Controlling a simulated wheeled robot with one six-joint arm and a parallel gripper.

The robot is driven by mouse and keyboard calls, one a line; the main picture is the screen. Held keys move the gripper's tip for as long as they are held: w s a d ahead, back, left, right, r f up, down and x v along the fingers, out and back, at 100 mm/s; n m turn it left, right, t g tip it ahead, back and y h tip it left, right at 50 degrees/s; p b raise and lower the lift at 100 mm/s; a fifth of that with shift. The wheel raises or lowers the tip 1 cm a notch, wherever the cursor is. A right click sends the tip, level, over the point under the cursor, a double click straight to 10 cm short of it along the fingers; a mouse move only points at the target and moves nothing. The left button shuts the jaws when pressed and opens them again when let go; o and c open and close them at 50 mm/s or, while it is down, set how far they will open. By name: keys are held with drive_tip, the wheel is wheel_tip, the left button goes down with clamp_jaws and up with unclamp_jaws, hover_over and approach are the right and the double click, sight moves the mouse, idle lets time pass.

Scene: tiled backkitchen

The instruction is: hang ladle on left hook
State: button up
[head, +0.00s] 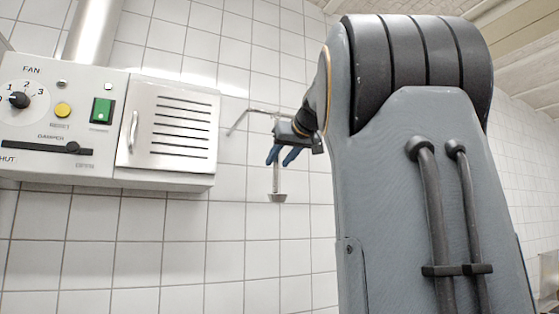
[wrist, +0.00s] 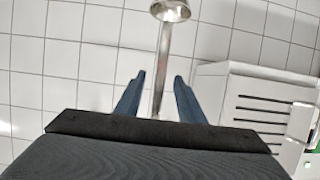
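The metal ladle (head: 278,197) hangs upright in the head view, bowl down, in front of the tiled wall. In the wrist view its bowl (wrist: 170,11) is at the top and its handle runs down between my fingers. My gripper (head: 281,156) has two blue fingers, one on each side of the handle. In the wrist view my gripper (wrist: 159,76) shows a gap between each fingertip and the handle. A thin metal bar (head: 238,121) shows above and left of my gripper. My gripper hides the handle's top, so I cannot tell whether it is on a hook.
A control panel (head: 60,118) with a knob and buttons is on the wall at left. A slotted metal box (head: 170,127) adjoins it, left of my gripper; it also shows in the wrist view (wrist: 255,108). The wall below the ladle is bare.

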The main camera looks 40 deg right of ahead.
drive_tip(key=b+v, duration=0.2)
drive_tip(key=v, duration=0.5)
drive_tip(key=shift+s+r+b, duration=0.2)
drive_tip(key=shift+s+b, duration=0.15)
drive_tip(key=shift+a, duration=0.25)
